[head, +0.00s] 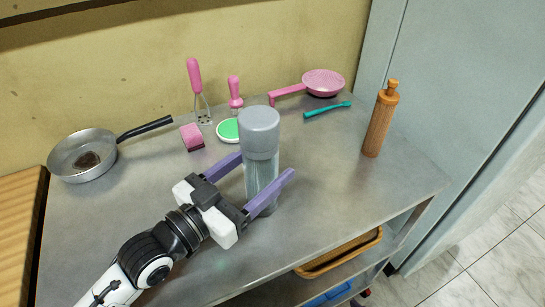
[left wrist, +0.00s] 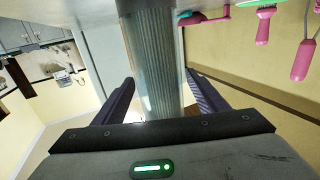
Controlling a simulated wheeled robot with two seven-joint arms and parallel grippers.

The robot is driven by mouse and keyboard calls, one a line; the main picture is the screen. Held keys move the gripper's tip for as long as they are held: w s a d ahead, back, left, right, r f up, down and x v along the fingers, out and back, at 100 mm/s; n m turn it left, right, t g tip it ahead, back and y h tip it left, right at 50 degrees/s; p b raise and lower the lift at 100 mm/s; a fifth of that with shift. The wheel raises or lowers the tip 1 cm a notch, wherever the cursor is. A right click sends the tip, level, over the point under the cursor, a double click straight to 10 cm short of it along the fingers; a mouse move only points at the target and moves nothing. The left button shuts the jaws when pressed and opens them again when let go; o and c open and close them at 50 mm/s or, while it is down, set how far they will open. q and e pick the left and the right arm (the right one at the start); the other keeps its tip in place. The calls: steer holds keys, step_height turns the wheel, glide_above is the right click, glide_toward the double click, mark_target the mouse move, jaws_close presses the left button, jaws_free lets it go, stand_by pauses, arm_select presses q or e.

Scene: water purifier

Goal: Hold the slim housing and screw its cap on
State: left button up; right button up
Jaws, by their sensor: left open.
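The slim housing (head: 262,178) stands upright on the metal counter, a clear ribbed cylinder. Its grey cap (head: 260,130) sits on top of it; whether it is threaded tight cannot be told. My left gripper (head: 264,179) is open, with its two purple fingers on either side of the housing's body, below the cap. In the left wrist view the housing (left wrist: 152,60) stands between the spread fingers (left wrist: 157,92), with gaps on both sides. My right gripper is not in view.
On the metal counter (head: 325,190), a wooden pepper mill (head: 380,120) stands at the right and a pan (head: 84,155) lies at the left. Pink utensils, a sponge (head: 192,136) and a pink strainer (head: 322,83) lie behind. The counter's front right is clear.

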mark_target(249, 178)
arm_select(q)
steer(key=v, duration=0.7)
steer(key=shift+s+a+r, duration=0.1)
steer(key=shift+s+a, duration=0.35)
steer(key=shift+s, duration=0.05)
